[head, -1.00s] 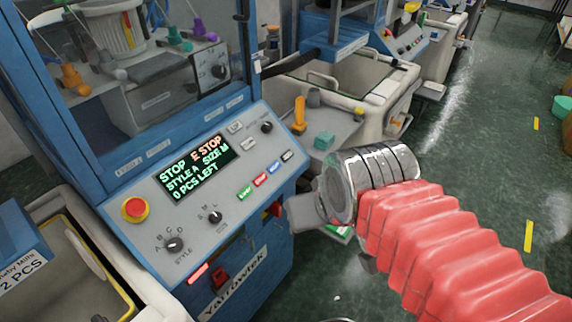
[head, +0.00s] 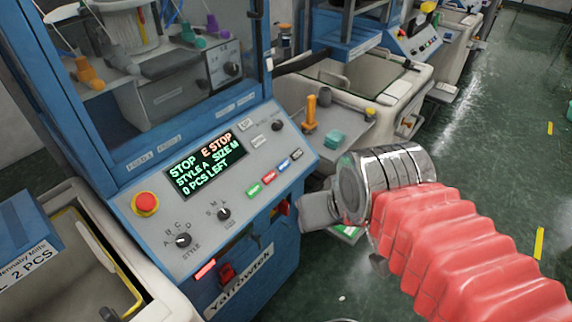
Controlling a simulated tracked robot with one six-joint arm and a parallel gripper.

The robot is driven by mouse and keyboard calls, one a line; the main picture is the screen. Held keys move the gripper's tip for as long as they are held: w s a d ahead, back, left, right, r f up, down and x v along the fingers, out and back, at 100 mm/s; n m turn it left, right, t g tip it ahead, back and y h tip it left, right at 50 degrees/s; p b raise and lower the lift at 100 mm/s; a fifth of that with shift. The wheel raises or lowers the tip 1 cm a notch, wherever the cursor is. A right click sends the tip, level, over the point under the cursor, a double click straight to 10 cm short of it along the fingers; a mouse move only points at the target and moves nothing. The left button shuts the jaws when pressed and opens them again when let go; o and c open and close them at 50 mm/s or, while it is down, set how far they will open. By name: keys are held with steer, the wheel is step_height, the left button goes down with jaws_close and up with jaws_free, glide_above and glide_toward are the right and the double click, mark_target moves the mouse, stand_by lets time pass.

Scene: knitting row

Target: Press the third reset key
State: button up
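The control panel (head: 300,158) of the near blue knitting machine faces me at centre left. Its lit display (head: 205,163) reads STOP, E STOP, STYLE A, SIZE M, 0 PCS LEFT. Below right of it is a row of small coloured keys: green (head: 253,190), red (head: 269,177), blue (head: 283,166) and a dark one (head: 296,155). Their labels are too small to read, so I cannot tell which is a reset key. My gripper (head: 318,212) is right of and below the keys, apart from the panel as far as I can see. Its fingertips are not clear.
A red emergency-stop knob (head: 145,204) and STYLE (head: 183,240) and SIZE (head: 224,214) dials are on the panel. A side shelf holds an orange-yellow upright piece (head: 310,115) and a teal block (head: 333,139). More machines stand behind. Green floor (head: 490,140) is open at right.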

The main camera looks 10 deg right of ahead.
jaws_close()
stand_by(0.4)
stand_by(1.1)
